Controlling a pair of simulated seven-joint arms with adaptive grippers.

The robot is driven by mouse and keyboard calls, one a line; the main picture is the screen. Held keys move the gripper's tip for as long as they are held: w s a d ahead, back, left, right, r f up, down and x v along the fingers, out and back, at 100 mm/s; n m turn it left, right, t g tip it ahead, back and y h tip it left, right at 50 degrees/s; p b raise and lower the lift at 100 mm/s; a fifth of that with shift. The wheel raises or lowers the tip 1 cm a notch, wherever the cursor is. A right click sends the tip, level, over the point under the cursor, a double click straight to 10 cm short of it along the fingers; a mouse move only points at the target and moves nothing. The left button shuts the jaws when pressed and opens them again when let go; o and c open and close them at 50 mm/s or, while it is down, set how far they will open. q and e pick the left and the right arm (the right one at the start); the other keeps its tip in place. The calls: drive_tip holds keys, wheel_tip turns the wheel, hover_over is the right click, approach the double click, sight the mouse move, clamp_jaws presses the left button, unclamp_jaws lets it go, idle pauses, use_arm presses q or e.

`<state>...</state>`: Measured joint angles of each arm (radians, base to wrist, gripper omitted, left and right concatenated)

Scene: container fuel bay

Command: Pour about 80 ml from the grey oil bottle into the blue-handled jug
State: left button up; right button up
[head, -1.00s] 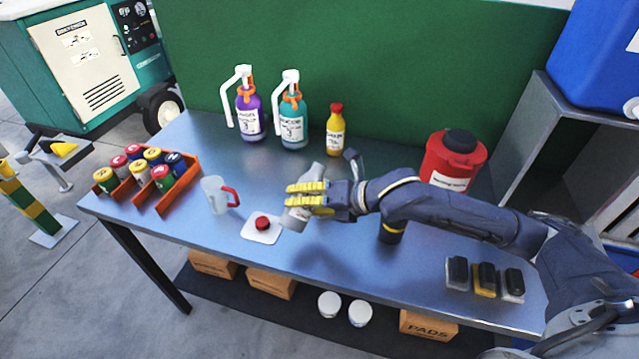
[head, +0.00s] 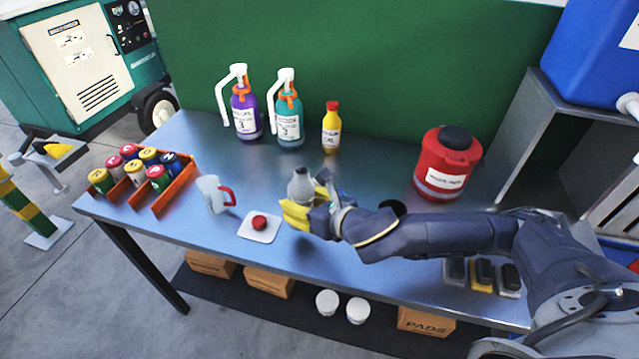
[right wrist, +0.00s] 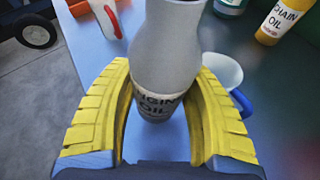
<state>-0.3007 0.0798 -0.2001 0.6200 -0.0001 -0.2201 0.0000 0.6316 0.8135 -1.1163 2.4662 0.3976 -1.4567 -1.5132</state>
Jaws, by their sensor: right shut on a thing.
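The grey oil bottle (head: 300,187) is held close to upright over the middle of the table. My right gripper (head: 297,214) is shut on it. In the right wrist view the yellow fingers (right wrist: 160,110) stand on both sides of the grey bottle (right wrist: 168,50), and part of its oil label shows between them. The blue-handled jug (right wrist: 222,72) shows in the right wrist view just beyond the right finger, partly covered by it. In the head view that jug is mostly hidden behind my gripper, and I cannot make it out clearly. My left gripper is not in view.
A red-handled jug (head: 211,195) and a red button on a white plate (head: 258,228) are left of my gripper. A yellow oil bottle (head: 331,130), two pump bottles (head: 289,115) and a red canister (head: 446,165) stand behind. An orange can rack (head: 170,192) is at left.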

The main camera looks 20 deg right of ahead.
drive_tip(key=shift+f+n+t, duration=0.15)
drive_tip(key=shift+n+t, duration=0.15)
drive_tip(key=shift+n, duration=0.1)
idle(0.4)
